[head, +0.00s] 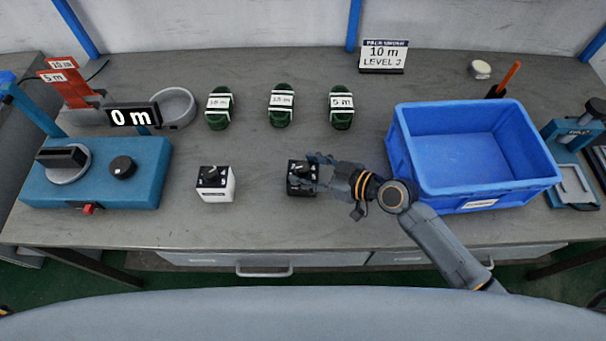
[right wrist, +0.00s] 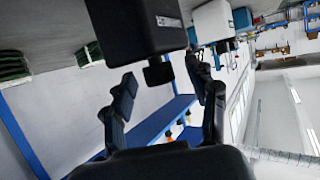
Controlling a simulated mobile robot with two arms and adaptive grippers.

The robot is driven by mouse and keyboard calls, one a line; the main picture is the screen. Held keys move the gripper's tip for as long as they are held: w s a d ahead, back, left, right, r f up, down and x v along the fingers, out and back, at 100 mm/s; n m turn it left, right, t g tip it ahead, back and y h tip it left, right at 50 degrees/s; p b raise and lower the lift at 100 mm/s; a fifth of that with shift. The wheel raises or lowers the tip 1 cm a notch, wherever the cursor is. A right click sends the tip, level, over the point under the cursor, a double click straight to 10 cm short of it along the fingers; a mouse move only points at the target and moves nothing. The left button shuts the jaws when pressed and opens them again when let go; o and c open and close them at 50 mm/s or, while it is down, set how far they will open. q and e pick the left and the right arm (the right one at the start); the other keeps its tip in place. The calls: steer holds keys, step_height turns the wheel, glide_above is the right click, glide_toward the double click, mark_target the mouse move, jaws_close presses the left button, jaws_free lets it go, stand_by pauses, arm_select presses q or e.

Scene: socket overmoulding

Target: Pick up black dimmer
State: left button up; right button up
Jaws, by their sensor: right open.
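The black dimmer (head: 294,182) stands on the grey workbench near the middle in the head view, its right side partly covered by my right gripper. My right gripper (head: 313,174) reaches in from the right and is open at the dimmer. In the right wrist view the black dimmer (right wrist: 137,28) is large at the top, just beyond the spread fingers of the gripper (right wrist: 168,82). I cannot tell whether the fingers touch it. A white dimmer (head: 215,185) with a dark top stands to its left; it also shows in the right wrist view (right wrist: 212,22). My left gripper is not in view.
A blue bin (head: 481,195) stands right of my right gripper. Green cable coils (head: 281,106) lie behind the dimmers. A teal machine (head: 100,185) with a "0 m" display (head: 134,115) is at the left. A "10 m" sign (head: 383,56) stands at the back.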

steer(key=shift+x, duration=0.9)
jaws_close()
steer(key=shift+r, duration=0.15)
